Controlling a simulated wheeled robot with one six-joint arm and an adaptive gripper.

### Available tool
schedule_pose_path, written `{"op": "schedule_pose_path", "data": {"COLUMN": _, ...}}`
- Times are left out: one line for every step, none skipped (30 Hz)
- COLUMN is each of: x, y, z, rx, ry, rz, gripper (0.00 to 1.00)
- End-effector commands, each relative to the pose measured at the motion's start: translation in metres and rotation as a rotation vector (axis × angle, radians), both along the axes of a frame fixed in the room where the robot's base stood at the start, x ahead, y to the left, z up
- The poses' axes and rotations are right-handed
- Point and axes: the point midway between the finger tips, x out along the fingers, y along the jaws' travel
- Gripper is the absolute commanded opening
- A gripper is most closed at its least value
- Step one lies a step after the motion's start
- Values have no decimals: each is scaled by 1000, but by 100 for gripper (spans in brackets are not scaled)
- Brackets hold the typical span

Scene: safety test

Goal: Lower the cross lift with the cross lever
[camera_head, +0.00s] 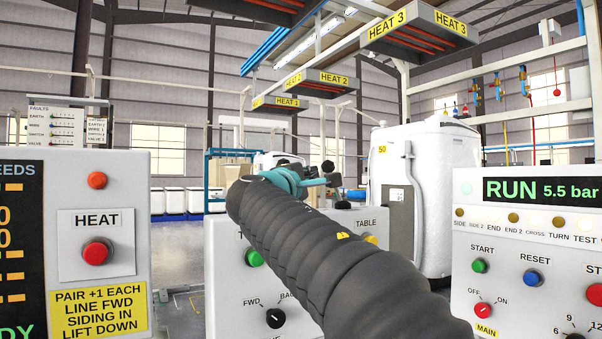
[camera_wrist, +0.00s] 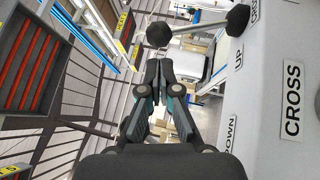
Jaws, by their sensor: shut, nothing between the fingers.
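My gripper (camera_wrist: 154,78) is shut and empty, its fingertips together in the middle of the wrist view. A lever with a round black knob (camera_wrist: 158,35) and a grey rod (camera_wrist: 200,26) lies just past the fingertips; I cannot tell whether they touch. The rod runs to a dark rounded base (camera_wrist: 238,18) at the white panel's edge. The panel carries a CROSS label (camera_wrist: 292,101), an UP label (camera_wrist: 238,58) and a partly hidden DOWN label (camera_wrist: 231,132). In the head view my gripper (camera_head: 308,181) is small and dark knobs (camera_head: 328,167) show around it. The cross lift cannot be identified.
A HEAT panel (camera_head: 96,230) stands at left, a TABLE console (camera_head: 225,270) in the middle, partly behind my arm, and a RUN panel (camera_head: 520,250) at right. A white cabinet (camera_head: 440,180) stands behind. Heaters such as HEAT 3 (camera_head: 415,30) hang overhead.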

Motion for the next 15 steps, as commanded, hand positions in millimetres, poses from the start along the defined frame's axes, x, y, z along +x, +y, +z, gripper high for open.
{"op": "schedule_pose_path", "data": {"x": 7, "y": -3, "z": 3, "rx": 0, "ry": 0, "rz": -2, "gripper": 0}}
{"op": "schedule_pose_path", "data": {"x": 10, "y": -4, "z": 4, "rx": 0, "ry": 0, "rz": -1, "gripper": 0}}
{"op": "schedule_pose_path", "data": {"x": 14, "y": -5, "z": 4, "rx": -1, "ry": 0, "rz": -1, "gripper": 0}}
{"op": "schedule_pose_path", "data": {"x": 16, "y": -6, "z": 4, "rx": 0, "ry": 1, "rz": -1, "gripper": 0}}
{"op": "schedule_pose_path", "data": {"x": 18, "y": -7, "z": 5, "rx": -1, "ry": 0, "rz": -1, "gripper": 0}}
{"op": "schedule_pose_path", "data": {"x": 20, "y": -8, "z": 5, "rx": -1, "ry": 0, "rz": -1, "gripper": 0}}
{"op": "schedule_pose_path", "data": {"x": 21, "y": -8, "z": 6, "rx": 0, "ry": 0, "rz": 0, "gripper": 0}}
{"op": "schedule_pose_path", "data": {"x": 22, "y": -9, "z": 6, "rx": 0, "ry": -1, "rz": 0, "gripper": 0}}
{"op": "schedule_pose_path", "data": {"x": 23, "y": -9, "z": 6, "rx": 0, "ry": -1, "rz": 0, "gripper": 0}}
{"op": "schedule_pose_path", "data": {"x": 23, "y": -9, "z": 6, "rx": 0, "ry": -1, "rz": 0, "gripper": 0}}
{"op": "schedule_pose_path", "data": {"x": 23, "y": -9, "z": 6, "rx": 0, "ry": -1, "rz": 0, "gripper": 0}}
{"op": "schedule_pose_path", "data": {"x": 24, "y": -9, "z": 6, "rx": -1, "ry": -1, "rz": 1, "gripper": 0}}
{"op": "schedule_pose_path", "data": {"x": 24, "y": -9, "z": 5, "rx": -1, "ry": -1, "rz": 1, "gripper": 0}}
{"op": "schedule_pose_path", "data": {"x": 23, "y": -9, "z": 5, "rx": -1, "ry": -1, "rz": 1, "gripper": 0}}
{"op": "schedule_pose_path", "data": {"x": 23, "y": -9, "z": 5, "rx": -1, "ry": -1, "rz": 1, "gripper": 0}}
